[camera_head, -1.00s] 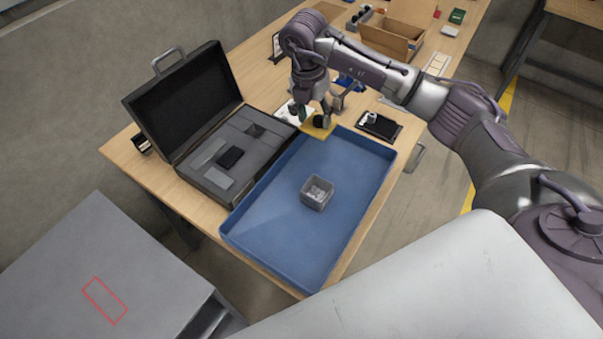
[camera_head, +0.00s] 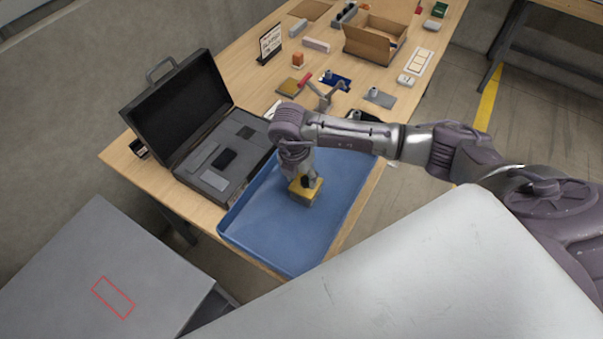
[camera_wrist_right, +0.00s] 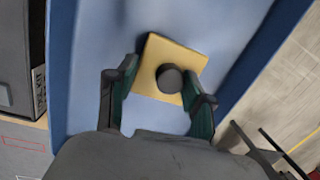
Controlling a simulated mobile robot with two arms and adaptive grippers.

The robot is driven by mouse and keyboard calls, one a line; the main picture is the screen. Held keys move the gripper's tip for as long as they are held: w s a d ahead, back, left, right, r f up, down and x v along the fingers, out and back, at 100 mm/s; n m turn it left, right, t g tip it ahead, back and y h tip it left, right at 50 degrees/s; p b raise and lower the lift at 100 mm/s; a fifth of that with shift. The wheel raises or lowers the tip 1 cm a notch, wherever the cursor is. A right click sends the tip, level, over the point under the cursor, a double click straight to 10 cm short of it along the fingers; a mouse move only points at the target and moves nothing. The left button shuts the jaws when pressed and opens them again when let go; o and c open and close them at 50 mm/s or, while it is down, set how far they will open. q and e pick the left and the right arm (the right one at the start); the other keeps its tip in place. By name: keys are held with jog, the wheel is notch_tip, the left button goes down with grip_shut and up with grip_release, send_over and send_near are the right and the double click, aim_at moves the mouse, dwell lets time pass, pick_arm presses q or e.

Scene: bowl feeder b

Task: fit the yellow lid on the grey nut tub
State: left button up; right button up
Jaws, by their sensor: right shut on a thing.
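The yellow lid (camera_head: 297,196) is a square plate with a black round knob (camera_wrist_right: 170,78) on top. It is inside the blue tray, where the grey nut tub stood. My right gripper (camera_head: 308,182) is over the lid and shut on it by the knob. In the wrist view its fingers (camera_wrist_right: 162,86) are either side of the knob, and the lid (camera_wrist_right: 190,60) reaches out beyond them. The tub is hidden under the lid and gripper, so I cannot tell whether the lid touches or is seated on it. My left gripper is out of view.
The blue tray (camera_head: 270,240) is otherwise bare. An open black case (camera_head: 205,150) stands to its left. Behind it are a cardboard box (camera_head: 372,42), a small sign (camera_head: 270,43) and several small parts on the wooden table (camera_head: 250,85).

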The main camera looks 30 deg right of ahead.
aim_at(296, 185)
jog(key=o, duration=1.3)
pick_arm(q)
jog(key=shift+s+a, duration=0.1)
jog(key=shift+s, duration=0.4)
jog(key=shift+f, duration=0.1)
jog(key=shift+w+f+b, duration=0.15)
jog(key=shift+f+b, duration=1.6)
jog(key=shift+b, duration=0.05)
pick_arm(e)
jog(key=shift+a+r, duration=0.25)
jog(key=shift+r, duration=1.75)
jog(key=shift+a+r, duration=0.3)
jog(key=shift+r, duration=1.7)
jog(key=shift+a+r, duration=0.25)
jog(key=shift+r, duration=1.75)
